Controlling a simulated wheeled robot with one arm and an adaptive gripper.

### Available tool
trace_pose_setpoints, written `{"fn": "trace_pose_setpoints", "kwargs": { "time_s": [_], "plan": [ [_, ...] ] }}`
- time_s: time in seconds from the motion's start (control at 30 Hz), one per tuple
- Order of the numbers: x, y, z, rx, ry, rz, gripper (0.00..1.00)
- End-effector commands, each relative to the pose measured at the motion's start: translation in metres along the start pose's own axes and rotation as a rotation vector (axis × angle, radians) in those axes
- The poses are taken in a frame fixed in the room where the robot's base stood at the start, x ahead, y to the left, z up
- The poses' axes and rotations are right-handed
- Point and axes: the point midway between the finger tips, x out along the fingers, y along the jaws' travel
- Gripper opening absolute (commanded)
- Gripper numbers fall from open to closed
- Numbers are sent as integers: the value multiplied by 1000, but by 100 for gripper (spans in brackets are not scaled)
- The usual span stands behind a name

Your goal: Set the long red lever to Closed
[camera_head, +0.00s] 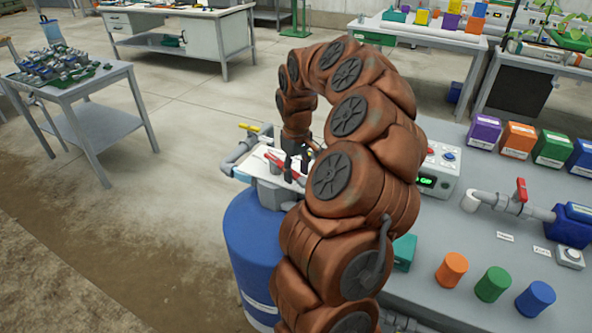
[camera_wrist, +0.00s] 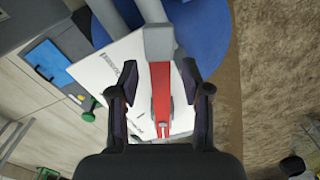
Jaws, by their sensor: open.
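The long red lever (camera_wrist: 160,90) runs lengthwise between my fingers in the wrist view, joined at its far end to a grey block. In the head view it shows as a red strip (camera_head: 271,161) beside my gripper (camera_head: 291,166). My gripper (camera_wrist: 158,80) is open, one finger on each side of the lever, with visible gaps. Whether the fingers reach down to its level is unclear. A white plate (camera_wrist: 110,85) with small dark lettering lies under the lever; I cannot read the lettering. My arm hides part of this area in the head view.
A blue barrel (camera_head: 251,250) stands below the plate. A yellow handle (camera_head: 248,128) sits on a grey pipe behind it. On the grey bench at right are a short red valve handle (camera_head: 521,190), a control box (camera_head: 440,168), and several coloured blocks and cylinders. Open floor lies left.

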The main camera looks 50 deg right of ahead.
Motion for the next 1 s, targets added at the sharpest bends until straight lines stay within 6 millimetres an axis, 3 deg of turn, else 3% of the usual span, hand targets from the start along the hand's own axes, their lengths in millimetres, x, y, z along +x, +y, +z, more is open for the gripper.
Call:
{"fn": "trace_pose_setpoints", "kwargs": {
  "time_s": [0.1, 0.53, 1.0],
  "plan": [
    [0, 0, 0, 0, 0, 0, 46],
    [0, 0, 0, 0, 0, 0, 1],
    [-1, 0, 0, 0, 0, 0, 0]
  ]
}}
